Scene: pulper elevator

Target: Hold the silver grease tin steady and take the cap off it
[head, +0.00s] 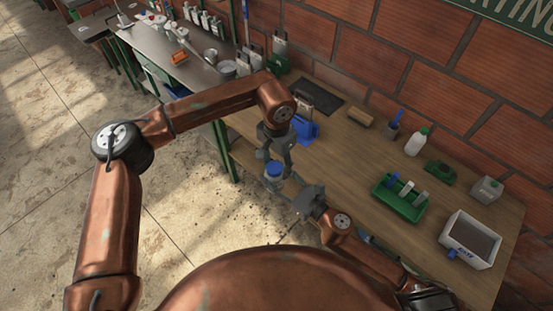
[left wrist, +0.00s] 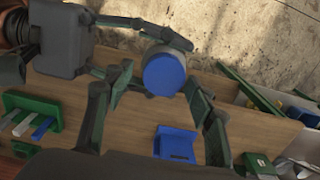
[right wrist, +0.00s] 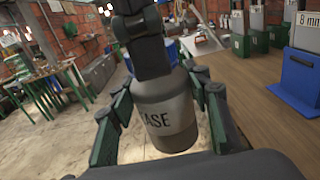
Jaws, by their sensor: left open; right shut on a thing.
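The silver grease tin (right wrist: 165,118) is upright in the right wrist view, with "EASE" readable on its side. My right gripper (right wrist: 163,112) is shut around its body. In the head view the tin, with its blue cap (head: 274,168) on top, is held at the bench's near left edge. The cap faces the camera in the left wrist view (left wrist: 164,76). My left gripper (head: 278,158) is open above the tin. Its two fingers (left wrist: 160,100) stand on either side of the cap in the left wrist view. Whether they touch it is unclear.
The wooden bench (head: 340,165) is mostly clear in the middle. A blue holder (head: 306,130) stands just behind the left gripper. A green tray (head: 400,197) and a white box (head: 470,239) are to the right. A brick wall is behind the bench.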

